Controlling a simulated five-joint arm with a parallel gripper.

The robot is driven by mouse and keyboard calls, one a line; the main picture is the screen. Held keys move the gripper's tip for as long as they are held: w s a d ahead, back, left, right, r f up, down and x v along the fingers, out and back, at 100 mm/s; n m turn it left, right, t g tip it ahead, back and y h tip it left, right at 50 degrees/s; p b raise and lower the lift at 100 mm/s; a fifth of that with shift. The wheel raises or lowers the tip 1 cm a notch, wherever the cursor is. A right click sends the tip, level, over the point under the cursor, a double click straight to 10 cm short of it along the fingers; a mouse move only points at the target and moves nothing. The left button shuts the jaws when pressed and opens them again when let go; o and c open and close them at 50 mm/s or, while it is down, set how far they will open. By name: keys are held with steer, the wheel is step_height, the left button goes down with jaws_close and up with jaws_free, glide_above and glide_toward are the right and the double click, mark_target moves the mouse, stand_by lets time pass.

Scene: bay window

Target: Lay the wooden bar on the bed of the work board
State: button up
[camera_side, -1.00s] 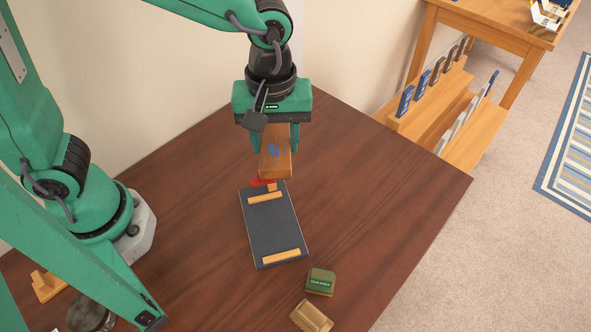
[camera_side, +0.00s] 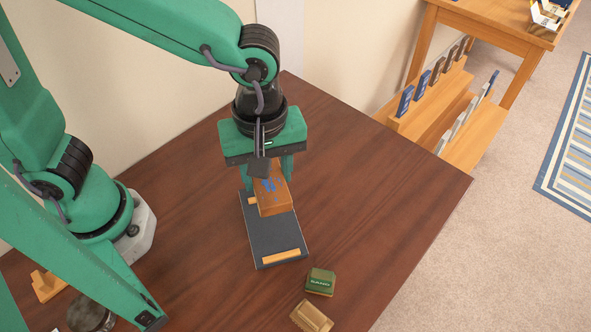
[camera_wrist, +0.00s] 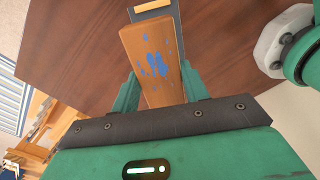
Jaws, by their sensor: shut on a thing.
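The wooden bar (camera_side: 271,193) is brown with blue marks on its top. My gripper (camera_side: 268,172) is shut on it, with a green finger on each side; the bar also shows between the fingers in the wrist view (camera_wrist: 155,62). The work board (camera_side: 277,235) has a dark grey bed with a light wooden strip at its near end. The bar is over the far half of the board and hides most of the far strip and the red part there. I cannot tell whether the bar touches the bed.
A green box (camera_side: 320,281) and a tan ridged block (camera_side: 311,316) stand on the table near the board's near end. A wooden stand (camera_side: 46,286) and a dark round jar (camera_side: 90,314) are at the lower left. The table (camera_side: 390,190) is clear right of the board.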

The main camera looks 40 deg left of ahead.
mark_target(273, 226)
steer(key=shift+f, duration=0.2)
steer(key=shift+f, duration=6.2)
steer(key=shift+f, duration=0.6)
steer(key=o, duration=1.1)
steer(key=shift+r, duration=0.1)
steer(key=shift+r, duration=3.4)
